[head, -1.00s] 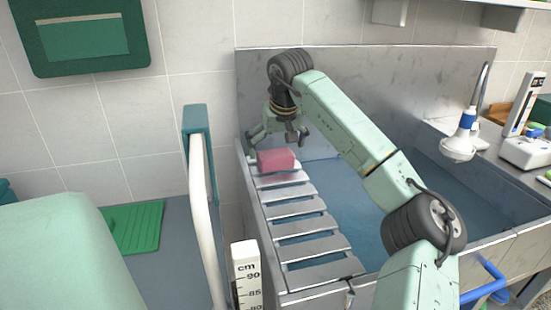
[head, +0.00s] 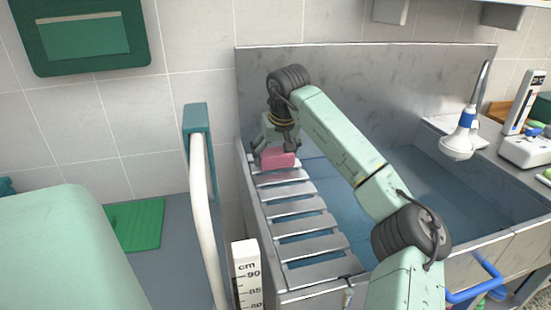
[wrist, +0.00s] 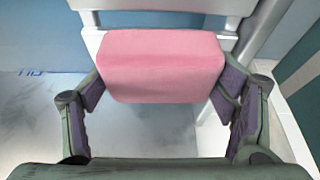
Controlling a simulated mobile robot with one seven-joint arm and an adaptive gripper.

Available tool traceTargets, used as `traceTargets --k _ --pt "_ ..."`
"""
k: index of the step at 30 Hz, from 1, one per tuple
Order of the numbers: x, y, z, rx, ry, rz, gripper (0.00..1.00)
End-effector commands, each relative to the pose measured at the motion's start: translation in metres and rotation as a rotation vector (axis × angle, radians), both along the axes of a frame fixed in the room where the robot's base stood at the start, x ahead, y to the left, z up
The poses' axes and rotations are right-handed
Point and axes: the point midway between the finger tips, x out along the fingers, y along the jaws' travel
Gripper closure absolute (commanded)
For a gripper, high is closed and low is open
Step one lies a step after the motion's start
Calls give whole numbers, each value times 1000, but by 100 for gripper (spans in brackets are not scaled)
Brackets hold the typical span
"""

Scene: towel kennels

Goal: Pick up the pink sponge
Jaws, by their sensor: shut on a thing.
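The pink sponge (head: 277,158) rests at the far end of the slatted metal rack over the basin. My gripper (head: 275,150) is lowered over it from above. In the wrist view the sponge (wrist: 162,64) sits between the two finger pads (wrist: 163,92), with a pad against each side. The gripper is shut on it. The sponge looks level, and I cannot tell whether it is clear of the slats.
The slatted rack (head: 302,221) spans the left side of the steel basin (head: 415,185). A white rail (head: 203,205) and a centimetre scale (head: 247,272) stand left of it. A shower head (head: 459,140) is at the right.

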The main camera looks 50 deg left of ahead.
Motion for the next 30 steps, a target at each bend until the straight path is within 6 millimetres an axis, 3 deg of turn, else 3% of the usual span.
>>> traceTargets --k 4,14,24,30 --pt "0 0 0 0 0 0 40" --pt "0 0 3 0 -2 -1 40" --pt "1 0 36 1 -4 -2 40" --pt "-26 -23 36 2 -5 2 40"
